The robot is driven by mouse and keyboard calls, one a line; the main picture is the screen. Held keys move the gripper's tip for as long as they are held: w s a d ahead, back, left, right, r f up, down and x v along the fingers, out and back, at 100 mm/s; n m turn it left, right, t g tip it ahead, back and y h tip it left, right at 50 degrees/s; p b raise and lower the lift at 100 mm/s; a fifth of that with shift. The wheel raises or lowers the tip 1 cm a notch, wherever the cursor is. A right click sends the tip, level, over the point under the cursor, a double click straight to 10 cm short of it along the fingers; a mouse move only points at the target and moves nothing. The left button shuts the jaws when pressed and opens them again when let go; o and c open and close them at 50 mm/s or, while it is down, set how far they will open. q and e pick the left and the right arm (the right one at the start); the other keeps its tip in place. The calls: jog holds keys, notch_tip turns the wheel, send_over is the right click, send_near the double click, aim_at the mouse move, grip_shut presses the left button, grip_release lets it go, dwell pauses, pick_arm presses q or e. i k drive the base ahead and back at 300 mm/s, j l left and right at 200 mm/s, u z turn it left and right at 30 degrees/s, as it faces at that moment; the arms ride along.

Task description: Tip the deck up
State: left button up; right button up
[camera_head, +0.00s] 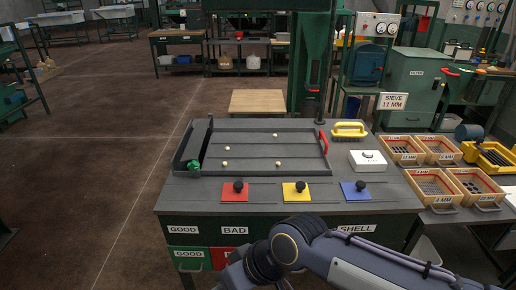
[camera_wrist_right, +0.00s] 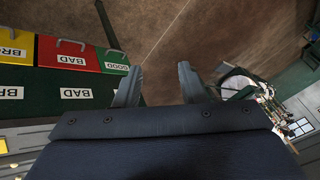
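The deck (camera_head: 252,124) is a dark grey, shallow-walled tray lying flat on the workbench (camera_head: 398,198) in the head view. A red handle (camera_head: 323,142) stands at its right edge and a green knob (camera_head: 194,166) at its front left corner. Several small pale pieces (camera_head: 278,163) lie spread on it. My right arm crosses the bottom of the head view, in front of the bench. My right gripper (camera_wrist_right: 159,86) shows in the right wrist view, fingers apart with nothing between them, over the floor beside the bench front. My left gripper is not in view.
Red (camera_head: 235,192), yellow (camera_head: 296,192) and blue (camera_head: 356,190) plates with black knobs lie before the deck. A yellow-handled brush (camera_head: 349,130) and white box (camera_head: 368,160) stand to its right, sieve trays (camera_head: 402,150) farther right. Labelled drawers (camera_wrist_right: 66,53) are below.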

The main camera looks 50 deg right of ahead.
aim_at(253, 152)
jog(key=z, duration=1.65)
jog(key=i+l+u, duration=0.1)
jog(key=i+l, duration=0.15)
jog(key=i+l+u, duration=0.1)
jog(key=i+l, duration=0.15)
jog(key=l, duration=0.25)
jog(key=i+l+u, duration=0.15)
jog(key=l, duration=0.25)
jog(key=i+l+u, duration=0.1)
jog(key=i+l, duration=0.2)
jog(key=l, duration=0.1)
